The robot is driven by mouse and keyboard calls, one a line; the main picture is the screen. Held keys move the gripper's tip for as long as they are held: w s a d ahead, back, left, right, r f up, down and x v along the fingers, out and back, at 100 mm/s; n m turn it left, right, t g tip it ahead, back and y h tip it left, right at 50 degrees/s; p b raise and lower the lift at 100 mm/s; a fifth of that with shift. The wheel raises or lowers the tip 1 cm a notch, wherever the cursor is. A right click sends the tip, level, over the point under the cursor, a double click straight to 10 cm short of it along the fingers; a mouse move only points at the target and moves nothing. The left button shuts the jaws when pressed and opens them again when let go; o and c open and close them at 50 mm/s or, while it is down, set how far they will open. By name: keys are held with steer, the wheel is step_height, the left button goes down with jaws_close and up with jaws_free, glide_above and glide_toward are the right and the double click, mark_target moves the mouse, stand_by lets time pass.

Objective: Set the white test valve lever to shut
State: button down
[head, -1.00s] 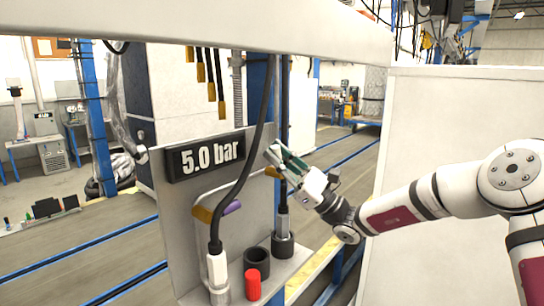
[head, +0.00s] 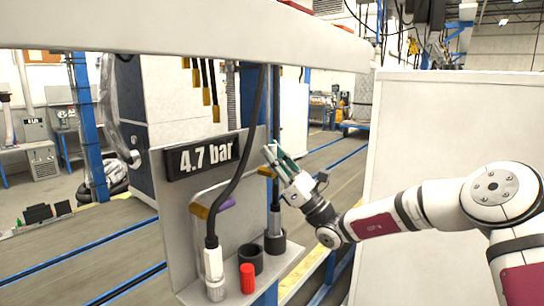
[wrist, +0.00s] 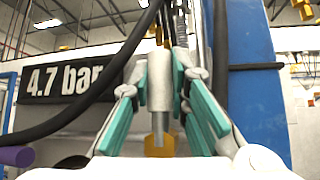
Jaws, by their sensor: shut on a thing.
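The white test valve lever (wrist: 160,85) stands upright in the wrist view, above its brass valve body (wrist: 159,144). My gripper (wrist: 160,68) has its teal-padded fingers on both sides of the lever and is shut on it. In the head view my gripper (head: 278,158) is at the right edge of the grey panel (head: 178,225), by the brass valve body (head: 266,171). There the lever is mostly hidden by the fingers. The pressure display (head: 200,156) on the panel reads 4.7 bar.
A second brass valve (head: 200,211) with a purple lever (head: 227,204) sits lower left on the panel. A thick black hose (head: 240,180) runs down in front of the panel. Black cups, a red cap (head: 247,278) and connectors stand on the shelf. A white beam (head: 180,35) crosses above.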

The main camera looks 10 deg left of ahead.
steer(key=c, duration=1.5)
jaws_free()
steer(key=shift+d+f, duration=0.1)
steer(key=shift+d, duration=0.05)
steer(key=v, duration=1.1)
steer(key=shift+s+d+f, duration=0.15)
steer(key=shift+d+f, duration=0.1)
steer(key=shift+f, duration=0.05)
